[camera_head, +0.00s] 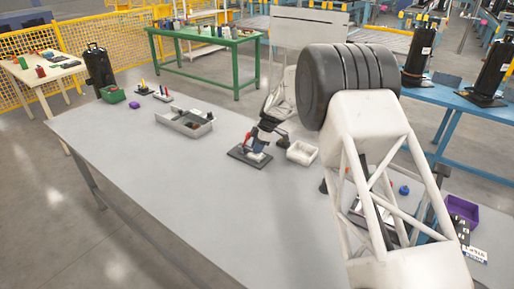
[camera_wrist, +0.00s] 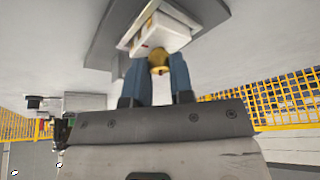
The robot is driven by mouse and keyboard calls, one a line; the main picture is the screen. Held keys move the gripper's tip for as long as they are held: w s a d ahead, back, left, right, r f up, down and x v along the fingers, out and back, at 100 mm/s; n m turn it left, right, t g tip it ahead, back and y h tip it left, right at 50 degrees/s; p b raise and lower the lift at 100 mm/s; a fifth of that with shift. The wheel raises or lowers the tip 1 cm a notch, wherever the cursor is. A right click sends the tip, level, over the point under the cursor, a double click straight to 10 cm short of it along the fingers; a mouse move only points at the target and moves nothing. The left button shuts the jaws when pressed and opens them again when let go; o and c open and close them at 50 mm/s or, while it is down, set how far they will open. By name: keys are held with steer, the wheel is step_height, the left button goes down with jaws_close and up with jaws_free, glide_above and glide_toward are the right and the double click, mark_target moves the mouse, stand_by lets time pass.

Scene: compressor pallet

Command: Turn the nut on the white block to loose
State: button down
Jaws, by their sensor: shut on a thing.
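The white block (camera_wrist: 150,38) sits on a dark grey base plate (camera_wrist: 108,32) in the wrist view. A brass-coloured nut (camera_wrist: 158,63) shows at the block's near side, between the tips of my gripper's two blue fingers (camera_wrist: 158,74). My gripper is shut on the nut. In the head view the dark base plate (camera_head: 238,153) lies on the grey table, with a little of the white block (camera_head: 257,157) showing under my gripper (camera_head: 258,148). My fingers and arm hide the nut in that view.
A white open box (camera_head: 302,153) stands just right of the plate. A grey tray with parts (camera_head: 186,123) lies further left. A blue cap-like thing (camera_head: 404,190) and a purple bin (camera_head: 462,210) are at the right. The table's front left (camera_head: 180,200) is clear.

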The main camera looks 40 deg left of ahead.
steer(key=shift+f, duration=0.1)
stand_by(0.4)
steer(key=c, duration=1)
jaws_free()
steer(key=shift+r, duration=0.2)
steer(key=shift+v, duration=3.75)
steer(key=shift+w, duration=0.1)
